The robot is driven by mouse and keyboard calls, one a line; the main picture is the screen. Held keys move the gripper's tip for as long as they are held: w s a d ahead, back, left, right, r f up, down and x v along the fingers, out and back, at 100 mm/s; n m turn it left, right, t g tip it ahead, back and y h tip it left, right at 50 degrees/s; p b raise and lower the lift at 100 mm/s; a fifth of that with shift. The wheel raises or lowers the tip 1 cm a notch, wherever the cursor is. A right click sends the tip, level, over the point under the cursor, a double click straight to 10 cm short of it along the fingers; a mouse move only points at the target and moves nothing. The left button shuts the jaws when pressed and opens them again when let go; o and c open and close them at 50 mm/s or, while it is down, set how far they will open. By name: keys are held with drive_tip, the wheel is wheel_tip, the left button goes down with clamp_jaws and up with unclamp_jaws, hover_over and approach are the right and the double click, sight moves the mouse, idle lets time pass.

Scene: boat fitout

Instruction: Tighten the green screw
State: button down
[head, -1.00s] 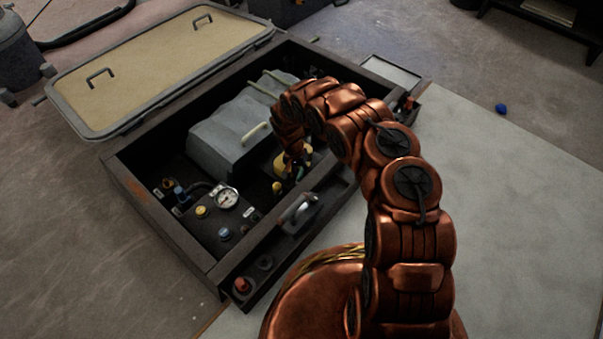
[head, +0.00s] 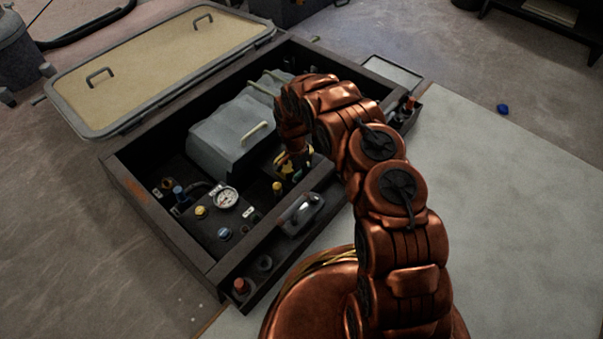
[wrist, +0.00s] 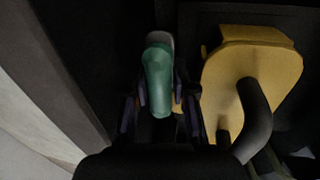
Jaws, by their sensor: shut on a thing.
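The green screw (wrist: 156,80) shows in the wrist view as a smooth, rounded, elongated green piece with a grey end behind it. My gripper (wrist: 158,104) is shut on it, with dark fingers on both sides. How deep the screw sits is hidden. In the head view my gripper (head: 298,164) points down into the open dark box, beside a yellow part, and hides the green screw there. The yellow part (wrist: 252,78) is close to the right of my fingers in the wrist view, with a black curved hose in front of it.
The dark box (head: 160,222) holds a grey covered unit (head: 225,135), a gauge (head: 227,198) and several coloured knobs. Its front tray holds a grey-handled tool (head: 303,213). The beige lid (head: 160,65) lies open at the back left.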

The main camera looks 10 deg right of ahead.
drive_tip(key=shift+s+d, duration=0.1)
drive_tip(key=shift+s, duration=0.05)
drive_tip(key=c, duration=1.2)
unclamp_jaws()
drive_tip(key=shift+c, duration=0.2)
drive_tip(key=shift+w+r, duration=0.2)
drive_tip(key=shift+r, duration=0.3)
wheel_tip(320, 180, up, 11)
drive_tip(key=w+a, duration=0.1)
drive_tip(key=shift+w+a, duration=0.2)
drive_tip(key=shift+w, duration=0.1)
drive_tip(key=shift+f, duration=0.15)
